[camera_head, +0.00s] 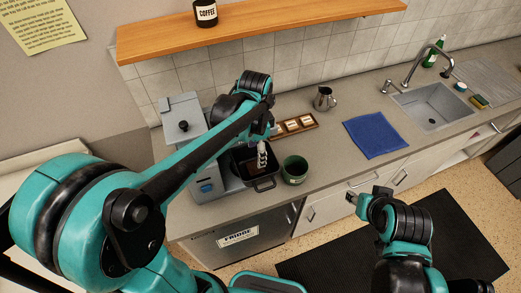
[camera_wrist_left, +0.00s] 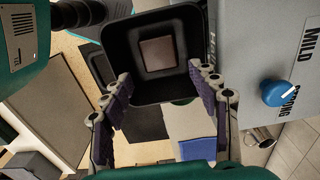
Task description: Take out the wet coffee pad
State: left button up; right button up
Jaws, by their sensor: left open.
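The wet coffee pad is a brown square (camera_wrist_left: 158,54) lying flat in a black square holder (camera_wrist_left: 120,43) in the left wrist view. In the head view the holder (camera_head: 265,186) sticks out at the front of the grey coffee machine (camera_head: 183,107); the pad cannot be made out there. My left gripper (camera_head: 262,166) points down over the holder. In the left wrist view its fingers (camera_wrist_left: 158,76) are apart on either side of the pad's line, with nothing between them. My right gripper (camera_head: 353,198) is over the floor in front of the cabinets, its opening unclear.
A green cup (camera_head: 294,173) stands close right of the holder. Behind it are a wooden tray (camera_head: 296,126) and a metal jug (camera_head: 324,100). A blue cloth (camera_head: 375,136) and a sink (camera_head: 432,104) lie right. A blue knob (camera_wrist_left: 283,93) is on the machine.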

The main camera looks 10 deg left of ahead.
aim_at(256, 167)
pick_arm(q)
jog(key=shift+w, duration=0.4)
jog(key=shift+f, duration=0.35)
jog(key=f, duration=0.4)
jog(key=s+f, duration=0.1)
jog(key=f, duration=0.1)
jog(key=shift+a+f+b, duration=0.15)
jog(key=shift+f+b, duration=0.15)
jog(key=shift+f, duration=0.1)
jog(key=c, duration=0.8)
